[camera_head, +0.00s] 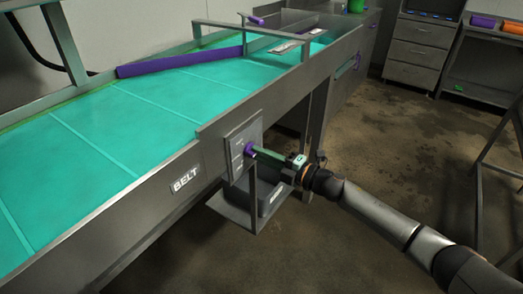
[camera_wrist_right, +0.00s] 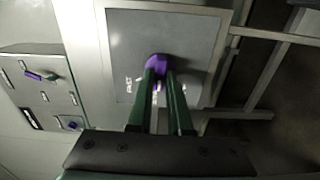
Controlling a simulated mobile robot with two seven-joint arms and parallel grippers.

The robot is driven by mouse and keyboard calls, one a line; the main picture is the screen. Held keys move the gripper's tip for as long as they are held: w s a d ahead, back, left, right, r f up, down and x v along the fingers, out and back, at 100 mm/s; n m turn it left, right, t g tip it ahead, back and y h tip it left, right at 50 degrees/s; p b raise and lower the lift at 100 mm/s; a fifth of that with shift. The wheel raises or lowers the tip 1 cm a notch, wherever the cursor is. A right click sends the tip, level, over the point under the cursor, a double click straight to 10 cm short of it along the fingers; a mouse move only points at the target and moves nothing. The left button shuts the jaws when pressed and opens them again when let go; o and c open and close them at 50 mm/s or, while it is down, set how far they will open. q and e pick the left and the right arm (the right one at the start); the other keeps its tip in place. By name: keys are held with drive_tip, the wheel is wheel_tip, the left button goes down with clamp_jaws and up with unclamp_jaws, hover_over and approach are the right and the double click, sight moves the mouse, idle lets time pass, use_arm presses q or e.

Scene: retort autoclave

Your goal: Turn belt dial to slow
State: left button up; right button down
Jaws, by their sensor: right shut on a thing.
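The belt dial (camera_head: 249,149) is a small purple knob on a grey plate (camera_head: 241,133) on the side of the conveyor, near the BELT label (camera_head: 186,180). In the right wrist view the purple dial (camera_wrist_right: 157,62) sits on the plate (camera_wrist_right: 190,35) between my fingertips. My right gripper (camera_head: 256,151) reaches in from the right and is shut on the dial. My left gripper is not in view.
The conveyor with its teal belt (camera_head: 150,110) runs across the left, with a purple bar (camera_head: 180,62) lying over it. A dark bin (camera_head: 270,197) stands under the dial plate. Drawers (camera_head: 418,50) and a shelf stand at the back right. The floor between is open.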

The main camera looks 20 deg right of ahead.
drive_tip(key=shift+m, duration=0.4)
drive_tip(key=c, duration=0.8)
unclamp_jaws()
drive_tip(key=shift+c, duration=0.2)
drive_tip(key=shift+s+d, duration=0.1)
drive_tip(key=v, duration=1.2)
drive_tip(key=shift+s+d, duration=0.1)
